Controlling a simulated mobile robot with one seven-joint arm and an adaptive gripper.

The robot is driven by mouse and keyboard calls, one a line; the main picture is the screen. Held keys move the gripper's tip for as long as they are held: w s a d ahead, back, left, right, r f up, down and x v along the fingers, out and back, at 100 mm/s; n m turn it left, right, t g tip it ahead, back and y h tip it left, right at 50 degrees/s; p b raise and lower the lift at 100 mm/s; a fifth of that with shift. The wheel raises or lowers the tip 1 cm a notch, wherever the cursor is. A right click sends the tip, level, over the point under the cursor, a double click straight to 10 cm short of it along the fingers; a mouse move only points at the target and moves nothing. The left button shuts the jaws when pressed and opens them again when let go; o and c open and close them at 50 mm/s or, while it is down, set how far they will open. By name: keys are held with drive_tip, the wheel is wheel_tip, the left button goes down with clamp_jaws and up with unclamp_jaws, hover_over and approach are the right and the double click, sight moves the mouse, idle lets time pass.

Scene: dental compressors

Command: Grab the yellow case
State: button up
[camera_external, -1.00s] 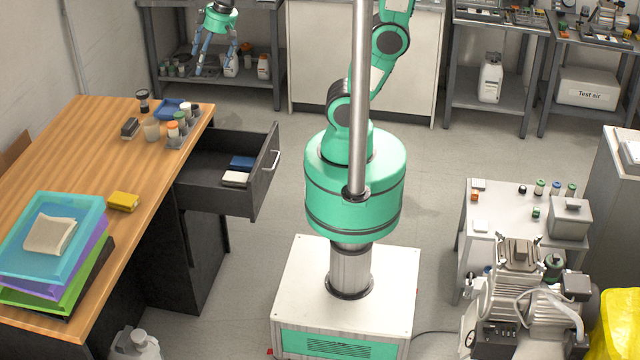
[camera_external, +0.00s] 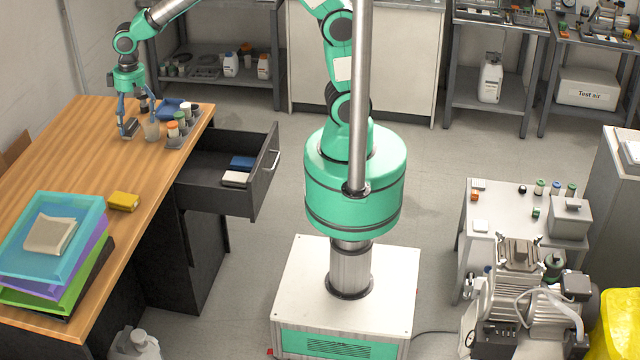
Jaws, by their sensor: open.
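The yellow case (camera_external: 123,201) lies flat on the wooden desk (camera_external: 75,150), just right of the stacked trays. My gripper (camera_external: 137,130) points down over the far part of the desk, with its two fingers apart. It is open and seems to hold nothing. Its fingers overlap a small dark object (camera_external: 128,127) and a beige cup in the picture; whether they touch them I cannot tell. The yellow case is clear of my gripper, nearer the camera.
Stacked coloured trays (camera_external: 52,240) stand at the desk's near left. An open drawer (camera_external: 262,165) juts out on the right. The middle of the desk is clear.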

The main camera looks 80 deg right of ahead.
drive_tip(key=g, duration=0.1)
hover_over(117, 196)
wheel_tip(117, 196, down, 11)
drive_tip(key=shift+s+a+f, duration=0.1)
drive_tip(key=shift+s+a, duration=0.05)
drive_tip(key=shift+s, duration=0.05)
drive_tip(key=shift+f, duration=0.1)
wheel_tip(117, 196, down, 7)
drive_tip(key=shift+f+b, duration=0.1)
drive_tip(key=shift+b, duration=0.3)
drive_tip(key=shift+f, duration=0.6)
drive_tip(key=shift+w+f+b, duration=0.15)
drive_tip(key=shift+f+b, duration=0.6)
drive_tip(key=shift+f, duration=1.9)
drive_tip(key=shift+c, duration=0.5)
